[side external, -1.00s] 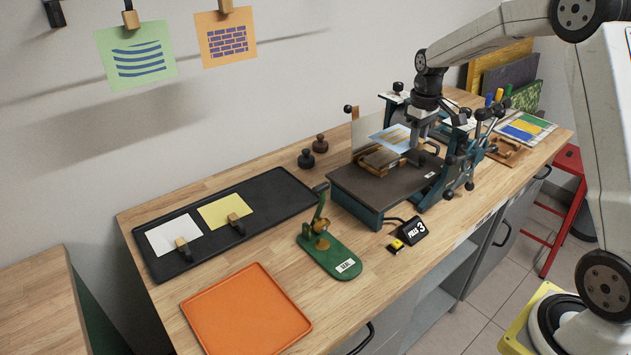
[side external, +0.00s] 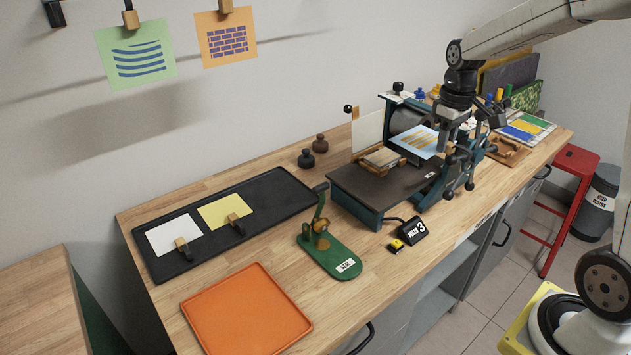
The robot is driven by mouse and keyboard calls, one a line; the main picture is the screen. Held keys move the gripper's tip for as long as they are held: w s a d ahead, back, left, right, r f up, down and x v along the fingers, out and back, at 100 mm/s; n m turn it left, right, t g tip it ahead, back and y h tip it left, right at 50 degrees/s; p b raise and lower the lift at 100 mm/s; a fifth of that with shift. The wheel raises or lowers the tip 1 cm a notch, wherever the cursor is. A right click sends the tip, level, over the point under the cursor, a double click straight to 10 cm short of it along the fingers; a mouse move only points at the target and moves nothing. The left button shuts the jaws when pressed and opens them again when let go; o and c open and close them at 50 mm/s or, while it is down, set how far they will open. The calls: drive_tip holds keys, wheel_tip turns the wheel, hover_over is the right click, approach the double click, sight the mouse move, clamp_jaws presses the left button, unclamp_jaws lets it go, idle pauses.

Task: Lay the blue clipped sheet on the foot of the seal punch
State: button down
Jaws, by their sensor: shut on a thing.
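The blue clipped sheet (side external: 416,141), light blue with orange-brown print, is in the side external view, tilted in the air over the right part of the press bed. My gripper (side external: 450,150) is shut on it at its right edge; the clip is mostly hidden by the fingers. The seal punch (side external: 321,238) stands on the bench, left of and nearer the camera than the press. Its flat green foot (side external: 333,257) is bare apart from a white label. My gripper is well to the right of and above the punch.
The press (side external: 385,185) with its dark bed and knobbed handles surrounds my gripper. A wooden block (side external: 381,158) sits on the bed. A black tray (side external: 163,268) holds white and yellow clipped sheets.

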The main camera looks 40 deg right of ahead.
drive_tip(key=shift+r, duration=0.15)
idle(0.4)
drive_tip(key=r, duration=0.5)
drive_tip(key=shift+a, duration=0.2)
drive_tip(key=a, duration=1.3)
hover_over(351, 270)
drive_tip(key=s, duration=0.6)
wheel_tip(351, 270, down, 18)
drive_tip(key=shift+w+f, duration=0.1)
drive_tip(key=shift+w, duration=0.1)
drive_tip(key=shift+f, duration=0.2)
drive_tip(key=shift+f, duration=4.5)
drive_tip(key=shift+w+f, duration=0.1)
drive_tip(key=shift+w, duration=2.65)
